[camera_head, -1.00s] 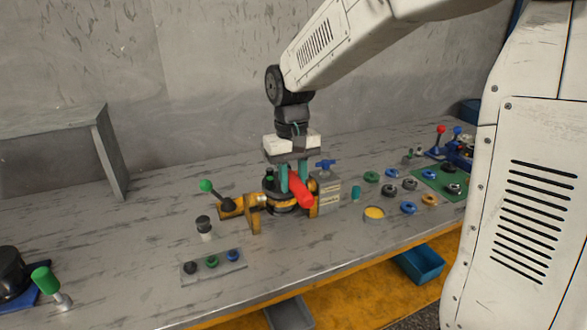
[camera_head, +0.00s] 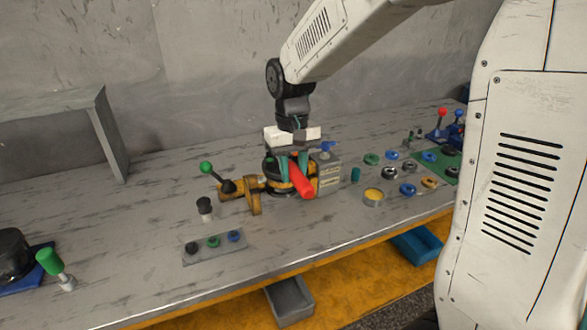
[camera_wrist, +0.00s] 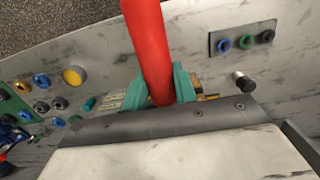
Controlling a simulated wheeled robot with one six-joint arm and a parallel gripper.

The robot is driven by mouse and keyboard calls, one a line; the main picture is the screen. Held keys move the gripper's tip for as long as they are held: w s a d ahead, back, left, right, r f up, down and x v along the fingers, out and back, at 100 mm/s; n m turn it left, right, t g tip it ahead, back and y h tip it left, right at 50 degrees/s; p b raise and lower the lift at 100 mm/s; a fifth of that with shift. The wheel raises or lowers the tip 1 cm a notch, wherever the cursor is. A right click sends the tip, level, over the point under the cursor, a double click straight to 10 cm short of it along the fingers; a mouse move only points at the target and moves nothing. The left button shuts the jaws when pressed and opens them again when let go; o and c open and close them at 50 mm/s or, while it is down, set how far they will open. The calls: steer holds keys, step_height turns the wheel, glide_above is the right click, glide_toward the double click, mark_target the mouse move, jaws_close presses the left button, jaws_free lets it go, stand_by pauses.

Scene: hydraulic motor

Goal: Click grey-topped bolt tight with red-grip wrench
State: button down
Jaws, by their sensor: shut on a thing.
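My gripper (camera_head: 294,168) is over the hydraulic motor, its teal fingers shut on the red grip of the wrench (camera_head: 301,181). In the wrist view the red grip (camera_wrist: 149,45) rises between the teal fingers (camera_wrist: 160,88) and runs out of the top of the picture. The motor's yellow and black body (camera_head: 255,196) stands on the table below and behind my gripper. The wrench's head and the grey-topped bolt are hidden behind my gripper and the motor parts, so I cannot tell whether they touch.
A green-knobbed lever (camera_head: 206,168) sticks up at the motor's left. A plate of rings (camera_head: 213,245) and a black-topped peg (camera_head: 204,207) are in front left. Several loose rings lie right, near a yellow-filled cup (camera_head: 373,196).

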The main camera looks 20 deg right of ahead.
steer(key=shift+f, duration=0.25)
steer(key=shift+f, duration=0.4)
stand_by(0.7)
steer(key=shift+f, duration=0.4)
steer(key=shift+s+f, duration=0.15)
steer(key=shift+f, duration=0.05)
steer(key=shift+a, duration=0.15)
steer(key=a, duration=0.1)
steer(key=a+m, duration=0.2)
steer(key=shift+w+a, duration=0.1)
steer(key=shift+w, duration=0.2)
stand_by(0.7)
steer(key=shift+a, duration=0.15)
